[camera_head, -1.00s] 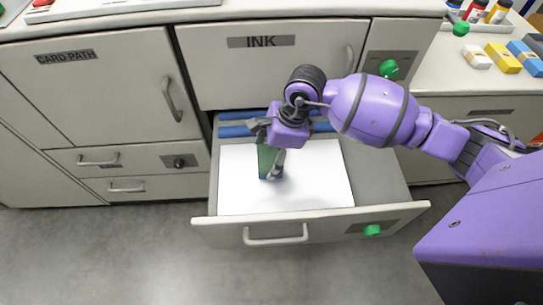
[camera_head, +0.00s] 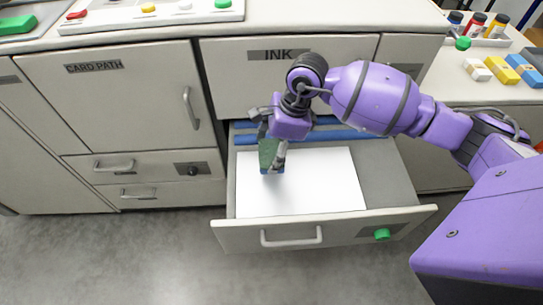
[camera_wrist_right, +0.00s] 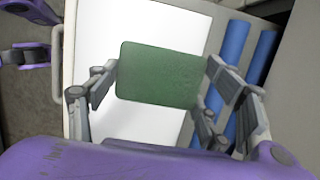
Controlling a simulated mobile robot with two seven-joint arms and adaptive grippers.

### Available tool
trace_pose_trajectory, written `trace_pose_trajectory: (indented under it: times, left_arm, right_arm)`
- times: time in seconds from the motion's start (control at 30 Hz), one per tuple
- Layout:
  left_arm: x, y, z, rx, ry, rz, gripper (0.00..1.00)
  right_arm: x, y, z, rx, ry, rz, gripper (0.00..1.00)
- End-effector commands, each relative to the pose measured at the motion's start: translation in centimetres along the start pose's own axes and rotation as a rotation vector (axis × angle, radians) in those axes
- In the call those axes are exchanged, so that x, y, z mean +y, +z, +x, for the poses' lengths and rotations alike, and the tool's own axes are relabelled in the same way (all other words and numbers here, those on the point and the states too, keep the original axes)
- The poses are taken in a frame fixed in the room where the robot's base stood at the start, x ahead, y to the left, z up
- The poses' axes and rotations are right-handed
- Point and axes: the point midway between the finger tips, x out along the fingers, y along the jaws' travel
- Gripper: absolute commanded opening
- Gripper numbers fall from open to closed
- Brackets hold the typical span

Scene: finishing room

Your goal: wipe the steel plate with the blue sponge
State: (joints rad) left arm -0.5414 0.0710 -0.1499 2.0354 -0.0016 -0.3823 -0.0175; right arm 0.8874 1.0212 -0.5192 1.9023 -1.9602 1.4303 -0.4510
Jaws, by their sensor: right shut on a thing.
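My right gripper (camera_head: 271,157) is shut on a block with a green face and a blue lower edge, seemingly the sponge (camera_head: 267,152). In the right wrist view the green face of the sponge (camera_wrist_right: 160,75) fills the space between the fingers. A flat white rectangular sheet or plate (camera_head: 320,185) lies in the open drawer; its surface looks plain white, so I cannot tell whether it is steel. The sponge is over its back left part; whether they touch is unclear.
The open drawer (camera_head: 365,225) has a front handle and a green knob (camera_head: 382,234). Blue rolls or bars (camera_head: 345,134) lie at its back, beneath the INK panel (camera_head: 230,70). White, yellow and blue blocks (camera_head: 505,70) sit on the right counter.

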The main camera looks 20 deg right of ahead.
Motion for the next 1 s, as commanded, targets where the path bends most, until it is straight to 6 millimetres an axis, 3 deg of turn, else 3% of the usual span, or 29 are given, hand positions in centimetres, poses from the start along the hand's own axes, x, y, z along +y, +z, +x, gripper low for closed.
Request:
trace_pose_trajectory:
  times: [0.3,1.0]
  left_arm:
    - [-0.1,-0.4,-0.7,0.001,-0.002,-0.004,0.31]
    - [-0.1,-0.5,-0.8,0.003,-0.002,-0.003,0.31]
  right_arm:
    - [-0.8,0.1,-2.8,0.001,-0.004,0.006,0.45]
    - [-0.7,0.4,-3.2,0.001,0.014,-0.057,0.45]
